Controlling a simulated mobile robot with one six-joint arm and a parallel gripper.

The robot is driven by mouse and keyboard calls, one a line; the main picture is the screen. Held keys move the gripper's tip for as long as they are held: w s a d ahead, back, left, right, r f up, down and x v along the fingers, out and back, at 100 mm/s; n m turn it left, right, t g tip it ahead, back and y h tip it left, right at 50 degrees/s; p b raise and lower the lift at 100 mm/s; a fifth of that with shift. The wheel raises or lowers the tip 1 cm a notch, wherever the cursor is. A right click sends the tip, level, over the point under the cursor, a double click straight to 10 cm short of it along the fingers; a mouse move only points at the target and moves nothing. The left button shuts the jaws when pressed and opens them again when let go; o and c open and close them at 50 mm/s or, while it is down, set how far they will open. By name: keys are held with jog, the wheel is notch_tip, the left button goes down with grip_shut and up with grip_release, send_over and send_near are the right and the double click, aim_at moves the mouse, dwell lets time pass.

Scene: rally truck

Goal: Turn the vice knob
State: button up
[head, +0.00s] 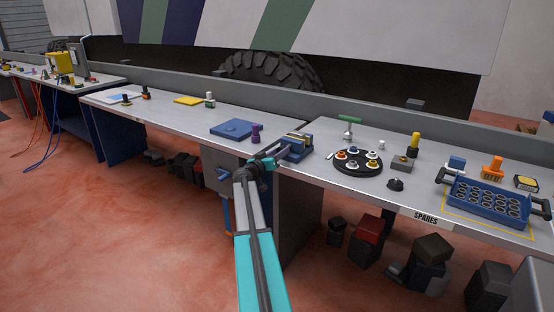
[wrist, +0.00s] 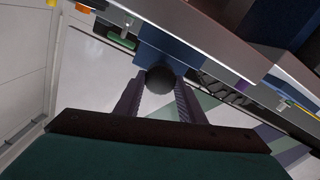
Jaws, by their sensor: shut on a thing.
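The blue vice (head: 296,148) is fixed at the front edge of the workbench, near the middle of the head view. Its blue body (wrist: 155,58) shows at the top middle of the wrist view. The dark round vice knob (wrist: 160,80) sticks out of it toward my gripper (wrist: 158,88). My gripper's two ridged fingers lie on either side of the knob, shut on it. In the head view my gripper (head: 277,158) reaches the vice from the front left, and the knob cannot be made out there.
A black round tray (head: 358,168) of fittings stands right of the vice. A blue crate (head: 490,203) lies farther right. A purple piece (head: 256,134) and a flat blue block (head: 233,129) lie to the left. Open floor (head: 120,230) extends at the left.

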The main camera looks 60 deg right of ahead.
jog(key=n+b, duration=0.5)
jog(key=shift+d+f+n, duration=0.1)
jog(key=shift+f+n, duration=0.1)
jog(key=shift+n, duration=0.1)
jog(key=n+b, duration=0.1)
jog(key=n, duration=0.4)
jog(key=shift+r+n, duration=0.1)
jog(key=shift+n, duration=0.2)
jog(key=n, duration=0.4)
jog(key=shift+s+n+p, duration=0.1)
jog(key=shift+n+p, duration=0.7)
jog(key=shift+n, duration=1.2)
jog(key=o, duration=1)
jog(key=shift+d, duration=0.1)
jog(key=shift+o, duration=0.2)
